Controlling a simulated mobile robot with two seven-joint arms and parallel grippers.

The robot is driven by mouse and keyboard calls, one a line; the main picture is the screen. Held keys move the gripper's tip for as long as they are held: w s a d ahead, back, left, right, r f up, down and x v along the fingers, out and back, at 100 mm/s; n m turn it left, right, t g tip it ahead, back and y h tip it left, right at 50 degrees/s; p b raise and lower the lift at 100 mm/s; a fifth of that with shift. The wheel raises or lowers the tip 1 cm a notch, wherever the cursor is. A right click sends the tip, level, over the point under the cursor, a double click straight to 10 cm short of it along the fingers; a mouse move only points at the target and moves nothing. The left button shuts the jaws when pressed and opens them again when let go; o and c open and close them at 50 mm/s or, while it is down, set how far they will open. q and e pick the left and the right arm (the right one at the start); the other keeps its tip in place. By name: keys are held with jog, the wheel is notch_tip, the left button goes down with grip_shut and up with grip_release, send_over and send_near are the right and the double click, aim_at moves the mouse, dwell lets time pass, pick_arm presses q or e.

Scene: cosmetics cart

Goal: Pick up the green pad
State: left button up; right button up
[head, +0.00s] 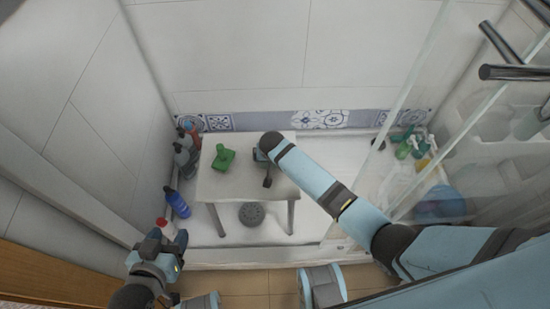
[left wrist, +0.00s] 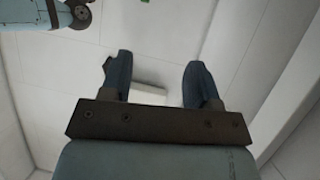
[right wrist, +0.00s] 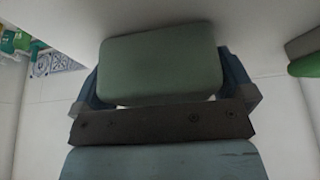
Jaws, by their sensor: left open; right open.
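A pale grey-green pad (right wrist: 160,62) with rounded corners fills the space between the fingers of my right gripper in the right wrist view. Its front face covers part of the fingers, and I cannot tell whether they touch it. My right gripper (head: 264,168) is open over the right part of a small white table (head: 230,190); the arm largely hides the pad in the head view. A bright green object (head: 222,158) lies left of this gripper on the table; green also shows at the right edge of the right wrist view (right wrist: 305,66). My left gripper (left wrist: 157,68) is open and empty, low at left.
Several bottles, including a blue one (head: 177,202), stand along the wall left of the table. A round drain (head: 251,214) lies under the table. A glass panel (head: 425,110) stands at right, with more bottles (head: 407,146) and a blue round item (head: 441,203) around it.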

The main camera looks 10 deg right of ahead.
jog(key=shift+r, duration=0.15)
jog(key=shift+a, duration=0.1)
jog(key=shift+c, duration=0.7)
jog(key=shift+s, duration=0.1)
jog(key=c, duration=0.4)
pick_arm(q)
jog(key=shift+s+a+f, duration=0.2)
jog(key=shift+a+f, duration=0.05)
jog(key=shift+a, duration=0.15)
pick_arm(e)
jog(key=shift+c, duration=0.4)
jog(key=shift+r+p, duration=0.5)
jog(key=shift+p, duration=0.05)
pick_arm(q)
notch_tip(320, 180, up, 11)
jog(key=s+a+p, duration=0.1)
jog(key=p, duration=1.8)
jog(key=shift+s+a+g+y+p, duration=0.2)
jog(key=shift+a+g+y+p, duration=0.1)
jog(key=shift+y+p, duration=0.1)
pick_arm(e)
notch_tip(320, 180, up, 19)
